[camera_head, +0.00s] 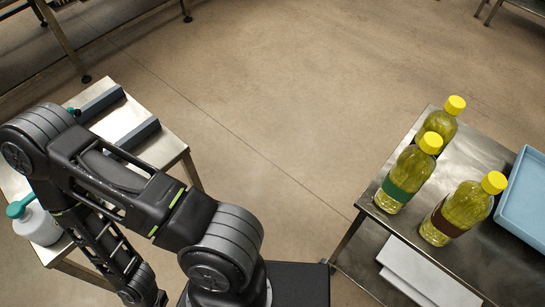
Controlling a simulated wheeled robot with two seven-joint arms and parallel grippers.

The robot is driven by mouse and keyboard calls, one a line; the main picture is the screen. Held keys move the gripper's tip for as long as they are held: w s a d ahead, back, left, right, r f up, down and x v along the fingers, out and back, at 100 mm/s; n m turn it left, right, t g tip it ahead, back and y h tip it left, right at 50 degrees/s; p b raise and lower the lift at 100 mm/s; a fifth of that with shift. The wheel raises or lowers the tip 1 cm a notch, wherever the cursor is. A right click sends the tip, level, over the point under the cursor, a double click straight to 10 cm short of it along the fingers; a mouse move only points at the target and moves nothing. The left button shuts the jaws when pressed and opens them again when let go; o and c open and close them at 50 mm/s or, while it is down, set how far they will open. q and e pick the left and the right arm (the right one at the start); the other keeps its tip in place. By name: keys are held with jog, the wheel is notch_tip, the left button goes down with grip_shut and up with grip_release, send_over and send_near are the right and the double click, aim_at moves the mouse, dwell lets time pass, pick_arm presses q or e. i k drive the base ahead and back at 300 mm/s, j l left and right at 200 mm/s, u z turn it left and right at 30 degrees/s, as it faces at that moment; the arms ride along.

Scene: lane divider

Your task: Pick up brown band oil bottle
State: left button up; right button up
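The oil bottle with the brown band (440,219) stands upright near the front of the metal table on the right. It holds yellow-green oil and has a yellow cap. A green-band oil bottle (402,186) stands to its left and slightly behind. A third oil bottle (443,122) stands farther back, partly hidden by the green-band bottle, and I cannot see its band. My arm is folded at the lower left, far from the bottles, and its gripper is out of the frame. My other gripper is not in view.
A left table (168,149) holds dark dividers (138,134) and a white bottle with a green top (36,224). Open floor lies between the tables.

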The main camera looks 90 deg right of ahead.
aim_at(471, 202)
jog(key=i+z, duration=0.1)
jog(key=z, duration=4.65)
